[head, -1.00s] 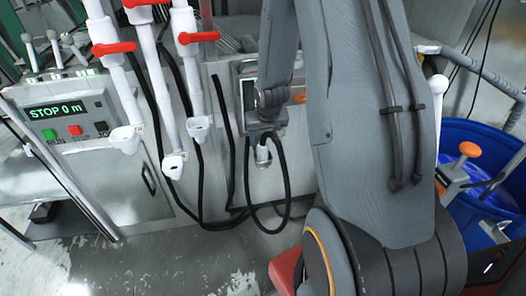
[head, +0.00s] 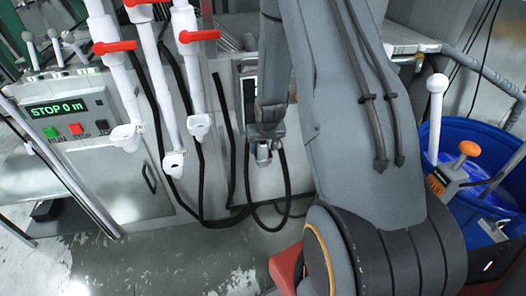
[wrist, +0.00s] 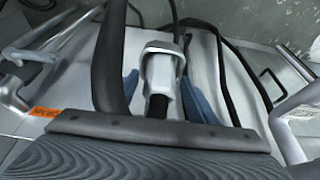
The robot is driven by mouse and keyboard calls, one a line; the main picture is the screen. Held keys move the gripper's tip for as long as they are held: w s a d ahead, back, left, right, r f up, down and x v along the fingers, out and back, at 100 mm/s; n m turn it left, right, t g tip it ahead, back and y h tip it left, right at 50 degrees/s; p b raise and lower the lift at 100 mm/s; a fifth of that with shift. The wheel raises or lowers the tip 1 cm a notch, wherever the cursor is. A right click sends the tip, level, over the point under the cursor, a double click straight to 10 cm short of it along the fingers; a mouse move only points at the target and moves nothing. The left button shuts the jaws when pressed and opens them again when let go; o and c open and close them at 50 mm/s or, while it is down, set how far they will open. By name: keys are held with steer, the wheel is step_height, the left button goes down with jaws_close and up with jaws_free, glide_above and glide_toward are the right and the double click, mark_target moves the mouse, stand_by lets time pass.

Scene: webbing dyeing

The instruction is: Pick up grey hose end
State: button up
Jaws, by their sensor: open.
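The grey hose end (wrist: 160,72) is a pale fitting with a collar at its top, seen in the middle of the wrist view. My gripper (wrist: 163,98) is open, with one blue-grey finger on each side of the fitting. I cannot tell whether the fingers touch it. In the head view my gripper (head: 264,148) points down in front of the metal cabinet, and mostly hides the hose end there. A dark hose (head: 286,180) loops below it.
White pipes with red lever handles (head: 114,47) hang left of my gripper. A control panel (head: 66,115) reading "STOP 0 m" stands at the left. A blue tub (head: 470,145) is at the right. Black hoses hang along the cabinet front.

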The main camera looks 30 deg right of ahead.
steer(key=c, duration=1.3)
steer(key=shift+r, duration=0.1)
